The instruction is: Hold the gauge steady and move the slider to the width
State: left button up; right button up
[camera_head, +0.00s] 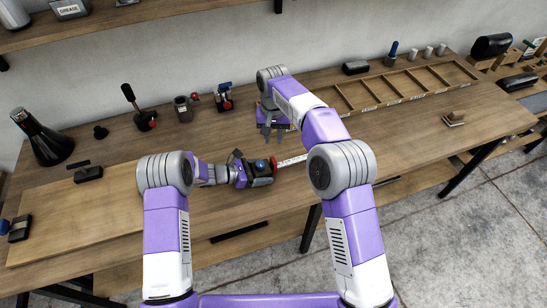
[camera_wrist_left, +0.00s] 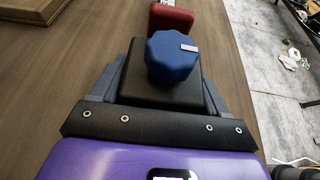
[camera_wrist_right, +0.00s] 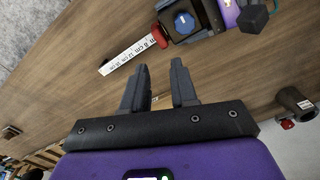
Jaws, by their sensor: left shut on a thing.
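The gauge has a black body with a blue knob (camera_head: 261,164), a red slider (camera_head: 273,165) and a white scale (camera_head: 292,160) pointing right over the bench. My left gripper (camera_head: 248,172) is shut on the black body; in the left wrist view its fingers lie along both sides of the body, under the blue knob (camera_wrist_left: 172,57), with the red slider (camera_wrist_left: 171,17) beyond. My right gripper (camera_head: 273,132) is open and empty above the bench, behind the scale. In the right wrist view the scale (camera_wrist_right: 127,58) and red slider (camera_wrist_right: 161,36) lie beyond its fingers, apart from them.
A long wooden tray with compartments (camera_head: 408,84) lies at the back right. Small fixtures, including a red-and-black clamp (camera_head: 223,97) and a dark pot (camera_head: 183,107), stand at the back. A black flask (camera_head: 42,138) stands far left.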

aim_at(274, 160)
notch_tip(274, 160, down, 11)
jog(key=n, duration=0.4)
jog(key=shift+f, duration=0.2)
dwell(0.3)
grip_shut()
